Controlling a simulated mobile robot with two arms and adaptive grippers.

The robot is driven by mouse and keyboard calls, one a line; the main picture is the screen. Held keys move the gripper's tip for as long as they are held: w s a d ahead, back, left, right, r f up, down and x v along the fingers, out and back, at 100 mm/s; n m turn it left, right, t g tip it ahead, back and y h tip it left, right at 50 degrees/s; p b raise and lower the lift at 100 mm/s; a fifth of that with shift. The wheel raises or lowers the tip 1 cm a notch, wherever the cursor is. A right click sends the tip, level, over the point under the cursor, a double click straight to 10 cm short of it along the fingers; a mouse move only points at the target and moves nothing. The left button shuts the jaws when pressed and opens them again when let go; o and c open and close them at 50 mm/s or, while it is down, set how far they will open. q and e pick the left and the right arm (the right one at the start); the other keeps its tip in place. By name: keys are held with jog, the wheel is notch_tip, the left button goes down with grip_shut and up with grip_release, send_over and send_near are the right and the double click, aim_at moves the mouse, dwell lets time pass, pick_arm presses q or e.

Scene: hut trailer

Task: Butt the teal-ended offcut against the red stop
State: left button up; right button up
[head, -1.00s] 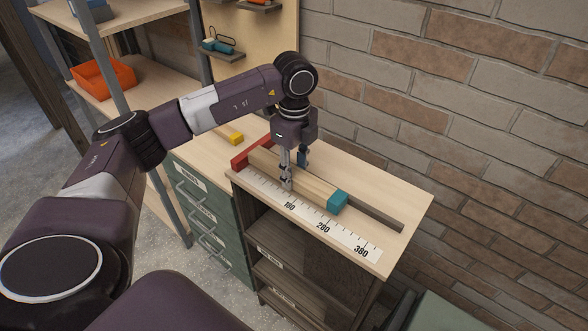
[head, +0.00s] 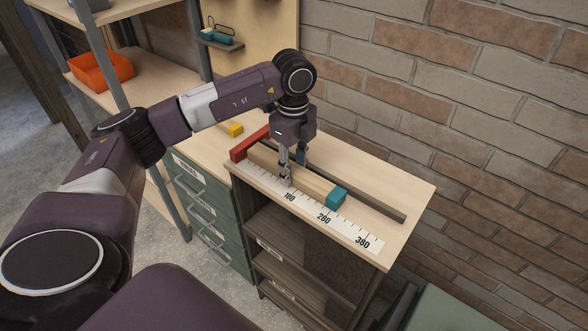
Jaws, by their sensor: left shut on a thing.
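The offcut (head: 315,184) is a long pale wooden block with a teal end (head: 336,198) at its lower right. It lies on the bench top between the ruler strip and a dark rail. My left gripper (head: 289,178) points down and is shut on the offcut near its middle, one finger on each side. The red stop (head: 240,150) stands at the upper left end of the ruler. The offcut's plain end is close to the stop; I cannot tell whether they touch. My right gripper is not in view.
The white ruler (head: 343,229) with black marks runs along the bench front. The dark rail (head: 365,195) lies behind the offcut. A yellow block (head: 235,130) sits beyond the stop. The bench top (head: 405,190) is bare at the right. A brick wall stands behind.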

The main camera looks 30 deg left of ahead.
pick_arm(q)
jog(key=shift+a, duration=0.25)
jog(key=shift+a, duration=0.35)
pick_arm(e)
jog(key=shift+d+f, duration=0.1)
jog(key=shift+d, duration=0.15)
pick_arm(q)
jog(key=o, duration=1.4)
jog(key=shift+r, duration=0.1)
jog(key=shift+c, duration=0.2)
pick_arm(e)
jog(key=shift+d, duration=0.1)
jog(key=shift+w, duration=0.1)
pick_arm(q)
notch_tip(320, 180, up, 12)
